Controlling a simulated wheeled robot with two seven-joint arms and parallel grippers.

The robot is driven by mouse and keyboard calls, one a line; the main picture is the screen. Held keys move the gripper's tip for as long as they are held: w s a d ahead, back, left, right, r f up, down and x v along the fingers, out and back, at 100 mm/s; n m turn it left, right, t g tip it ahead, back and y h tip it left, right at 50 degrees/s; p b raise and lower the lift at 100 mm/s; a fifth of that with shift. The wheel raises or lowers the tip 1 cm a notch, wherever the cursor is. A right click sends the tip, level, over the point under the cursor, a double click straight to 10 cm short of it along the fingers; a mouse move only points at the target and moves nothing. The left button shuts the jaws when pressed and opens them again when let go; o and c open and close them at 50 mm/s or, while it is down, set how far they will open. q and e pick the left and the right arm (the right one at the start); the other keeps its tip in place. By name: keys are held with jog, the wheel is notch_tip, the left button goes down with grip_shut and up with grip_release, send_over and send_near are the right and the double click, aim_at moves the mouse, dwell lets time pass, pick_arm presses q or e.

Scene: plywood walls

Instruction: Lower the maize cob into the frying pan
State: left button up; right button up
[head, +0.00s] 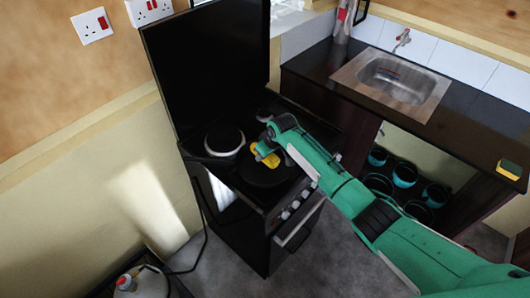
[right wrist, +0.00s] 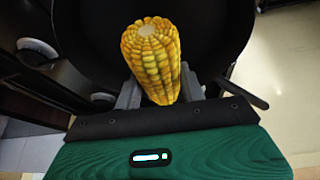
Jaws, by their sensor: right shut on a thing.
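The yellow maize cob (right wrist: 152,62) is between the fingers of my right gripper (right wrist: 160,92), which is shut on it. In the head view the cob (head: 265,154) shows at the end of my green right arm, over the dark frying pan (head: 262,176) on the stove. In the right wrist view the black pan (right wrist: 222,35) lies behind the cob, with its rim around it. I cannot tell whether the cob touches the pan. My right gripper is partly hidden by the wrist in the head view. My left gripper is not in view.
The black stove (head: 250,225) has a raised lid (head: 205,60) behind and knobs in front. A round hotplate or pot (head: 224,140) sits left of the pan. A counter with a sink (head: 392,80) stands to the right, with several pots (head: 405,176) below and a sponge (head: 510,169).

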aim_at(265, 161)
jog(key=shift+f+b, duration=1.4)
jog(key=shift+f, duration=0.85)
dwell(0.8)
jog(key=o, duration=1.1)
jog(key=shift+o, duration=0.2)
